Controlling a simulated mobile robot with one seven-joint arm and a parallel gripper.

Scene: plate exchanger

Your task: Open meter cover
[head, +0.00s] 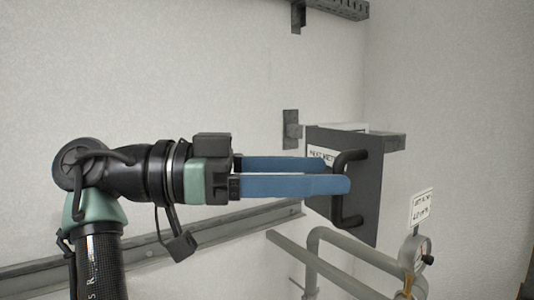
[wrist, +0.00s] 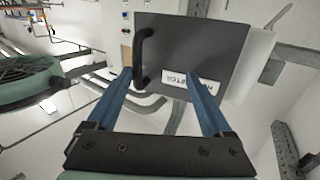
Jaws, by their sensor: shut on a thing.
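The meter cover (head: 355,212) is a dark grey plate with a black bar handle (head: 340,190) and a white label (head: 320,156). It also shows in the wrist view (wrist: 200,45), with its handle (wrist: 143,58) on the left and its label (wrist: 206,82) near the lower edge. My gripper (head: 342,175) reaches in from the left, with its long blue fingers at the cover and one finger passing in front of the handle. In the wrist view the fingers (wrist: 160,82) stand apart at the cover's lower part. The exact contact is hidden.
Grey pipes (head: 350,250) and a round gauge (head: 418,248) with a tag (head: 421,206) are below right of the cover. A grey rail (head: 200,240) runs along the wall below my arm. A perforated bracket (head: 325,8) is above. The wall at upper left is clear.

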